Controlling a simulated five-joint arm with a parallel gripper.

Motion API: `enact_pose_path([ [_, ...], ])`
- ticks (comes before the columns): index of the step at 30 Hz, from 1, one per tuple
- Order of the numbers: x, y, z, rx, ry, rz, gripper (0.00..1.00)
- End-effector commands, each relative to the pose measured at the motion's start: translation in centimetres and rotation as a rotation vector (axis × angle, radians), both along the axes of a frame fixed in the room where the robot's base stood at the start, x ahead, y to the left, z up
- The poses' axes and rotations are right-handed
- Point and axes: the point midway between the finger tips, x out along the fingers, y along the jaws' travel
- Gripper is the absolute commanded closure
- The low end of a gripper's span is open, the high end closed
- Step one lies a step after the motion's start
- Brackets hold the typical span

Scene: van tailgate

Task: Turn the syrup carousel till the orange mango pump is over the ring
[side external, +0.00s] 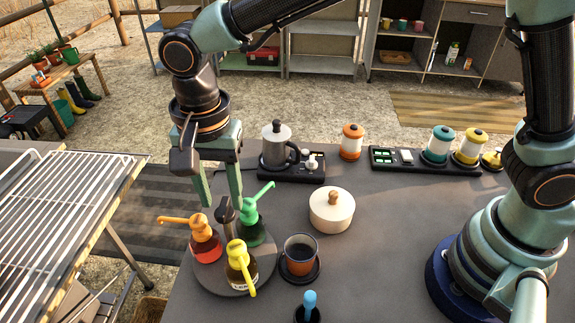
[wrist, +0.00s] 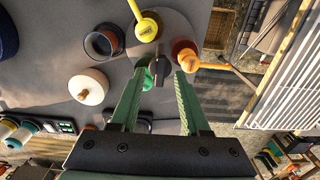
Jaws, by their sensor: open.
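The round grey syrup carousel (side external: 208,280) stands on the counter with orange (side external: 206,243), yellow (side external: 239,268) and green (side external: 250,231) pump bottles around a dark central handle (side external: 226,213). The orange pump's spout points left, away from the cup (side external: 300,257). The cup stands on a dark round base, perhaps the ring (side external: 300,276), right of the carousel. The green bottle is at the back right, the yellow at the front. My gripper (side external: 220,203) is open above the carousel. In the wrist view its fingers (wrist: 163,75) flank the handle; contact cannot be told.
A cream lidded pot (side external: 332,210) stands behind the cup. A blue-handled tool (side external: 310,305) stands at the front edge. A moka pot (side external: 277,145) and several canisters line the back. A wire rack (side external: 60,220) lies to the left. The counter right of the pot is clear.

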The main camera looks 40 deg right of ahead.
Motion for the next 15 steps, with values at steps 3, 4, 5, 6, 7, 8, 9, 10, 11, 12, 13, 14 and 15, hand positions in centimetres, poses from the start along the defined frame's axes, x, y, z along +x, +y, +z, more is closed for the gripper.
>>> enact_pose_path([
  [3,0.01,-0.01,-0.89,0.0,0.0,0.0,0.54],
  [4,0.01,-0.01,-1.01,0.0,0.0,0.0,0.54],
  [5,0.01,-0.01,-1.11,0.0,0.0,0.0,0.54],
  [6,0.01,0.0,-1.2,0.001,-0.001,0.0,0.54],
  [7,0.01,0.0,-1.24,0.001,-0.001,0.0,0.54],
  [8,0.01,0.0,-1.27,0.001,-0.001,0.0,0.54],
  [9,0.02,0.01,-1.28,0.001,-0.001,0.0,0.54],
  [10,0.02,0.01,-1.27,0.001,-0.001,0.0,0.54],
  [11,0.02,0.01,-1.27,0.001,-0.001,0.0,0.54],
  [12,0.02,0.01,-1.26,0.001,-0.001,0.0,0.54],
  [13,0.02,0.01,-1.26,0.001,-0.001,0.0,0.54],
  [14,0.01,0.0,-1.25,0.001,-0.001,0.0,0.58],
  [15,0.02,0.01,-1.25,0.001,-0.001,0.0,0.73],
])
